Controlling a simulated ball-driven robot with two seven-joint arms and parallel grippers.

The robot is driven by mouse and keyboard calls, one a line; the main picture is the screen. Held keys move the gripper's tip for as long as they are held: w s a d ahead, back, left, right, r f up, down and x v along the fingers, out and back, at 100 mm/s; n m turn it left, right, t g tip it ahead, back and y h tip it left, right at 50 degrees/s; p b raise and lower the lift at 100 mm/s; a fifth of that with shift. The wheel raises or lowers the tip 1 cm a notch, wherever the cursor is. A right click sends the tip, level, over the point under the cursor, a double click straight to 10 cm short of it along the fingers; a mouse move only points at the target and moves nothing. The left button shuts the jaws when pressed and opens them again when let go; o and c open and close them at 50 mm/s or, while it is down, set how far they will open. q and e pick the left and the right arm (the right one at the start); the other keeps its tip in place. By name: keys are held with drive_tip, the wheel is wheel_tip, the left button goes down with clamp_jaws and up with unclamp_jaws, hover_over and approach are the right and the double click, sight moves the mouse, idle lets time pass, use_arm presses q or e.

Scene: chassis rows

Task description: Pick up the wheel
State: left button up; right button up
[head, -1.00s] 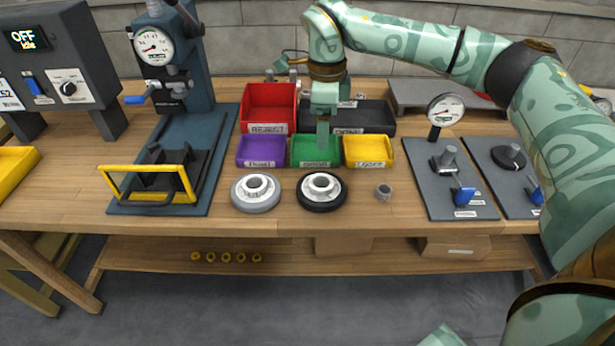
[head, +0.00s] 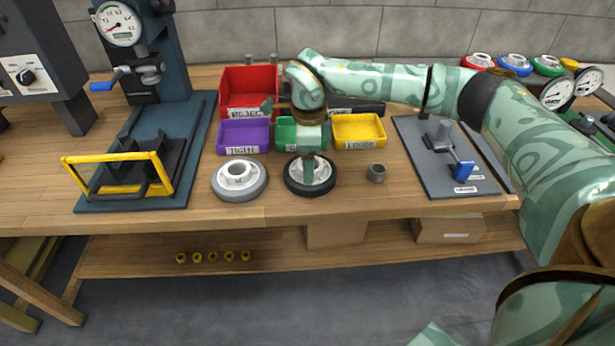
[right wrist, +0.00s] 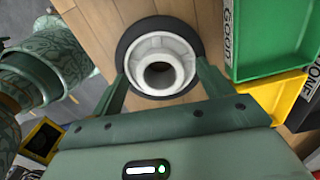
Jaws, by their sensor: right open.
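A wheel with a black tyre and white hub (head: 324,176) lies flat on the wooden bench, in front of the green bin. A second wheel, with a grey tyre and white hub (head: 239,179), lies flat to its left. My right gripper (head: 308,170) points down over the black-tyred wheel and hides part of it. In the right wrist view, the black-tyred wheel (right wrist: 160,45) shows between the fingertips of my open right gripper (right wrist: 162,72). I cannot tell whether the fingers touch it. My left gripper is not in view.
Red (head: 249,88), purple (head: 244,134), green (head: 289,128) and yellow (head: 358,130) bins stand behind the wheels. A press with a yellow guard (head: 118,176) stands left, a clamp plate (head: 445,165) right.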

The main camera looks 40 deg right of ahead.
drive_tip(key=shift+f, duration=0.4)
drive_tip(key=shift+r, duration=0.15)
drive_tip(key=shift+c, duration=0.3)
drive_tip(key=c, duration=1.3)
drive_tip(key=shift+o, duration=0.2)
drive_tip(key=shift+r, duration=0.15)
